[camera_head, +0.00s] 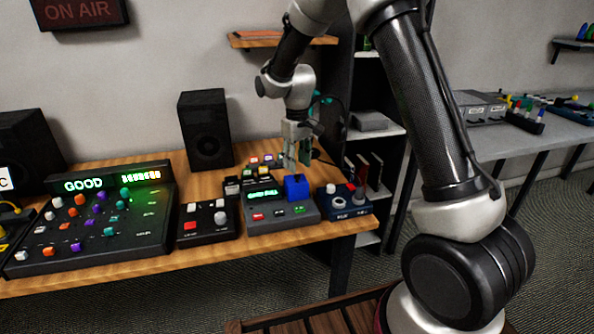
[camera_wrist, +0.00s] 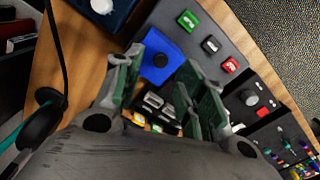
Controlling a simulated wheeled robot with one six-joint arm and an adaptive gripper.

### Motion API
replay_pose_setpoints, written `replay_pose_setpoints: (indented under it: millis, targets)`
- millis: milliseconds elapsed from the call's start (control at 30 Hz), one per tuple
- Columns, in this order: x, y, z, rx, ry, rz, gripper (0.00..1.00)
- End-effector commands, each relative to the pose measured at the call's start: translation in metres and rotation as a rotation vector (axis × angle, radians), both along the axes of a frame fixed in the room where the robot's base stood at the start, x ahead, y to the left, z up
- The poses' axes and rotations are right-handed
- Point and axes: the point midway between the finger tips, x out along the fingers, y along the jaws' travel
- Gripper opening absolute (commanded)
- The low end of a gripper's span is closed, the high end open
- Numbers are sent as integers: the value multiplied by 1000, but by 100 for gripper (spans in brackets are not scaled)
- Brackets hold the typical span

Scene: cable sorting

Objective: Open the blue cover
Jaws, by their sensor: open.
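The blue cover (camera_head: 297,187) sits at the back right of a grey console (camera_head: 283,212) with a lit green display on the wooden desk. It looks closed in the head view. In the wrist view the blue cover (camera_wrist: 165,47) shows a dark round spot and lies just beyond and between my fingertips. My gripper (camera_head: 296,163) points down above and slightly behind the cover, apart from it as far as I can see. In the wrist view my gripper (camera_wrist: 162,72) has its two green-padded fingers spread with nothing between them.
A dark blue box (camera_head: 343,202) with knobs stands right of the console. A black box (camera_head: 207,222) with red and white buttons stands left. A large mixer (camera_head: 95,225) and a speaker (camera_head: 206,130) are farther left. Small coloured-button devices (camera_head: 262,165) lie behind the console.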

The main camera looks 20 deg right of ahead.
Motion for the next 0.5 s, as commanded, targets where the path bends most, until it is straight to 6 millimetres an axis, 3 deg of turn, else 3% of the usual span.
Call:
replay_pose_setpoints:
  millis: [200,500]
  targets:
    - [0,0,-32,-1,2,0,40]
    - [0,0,-42,0,0,0,40]
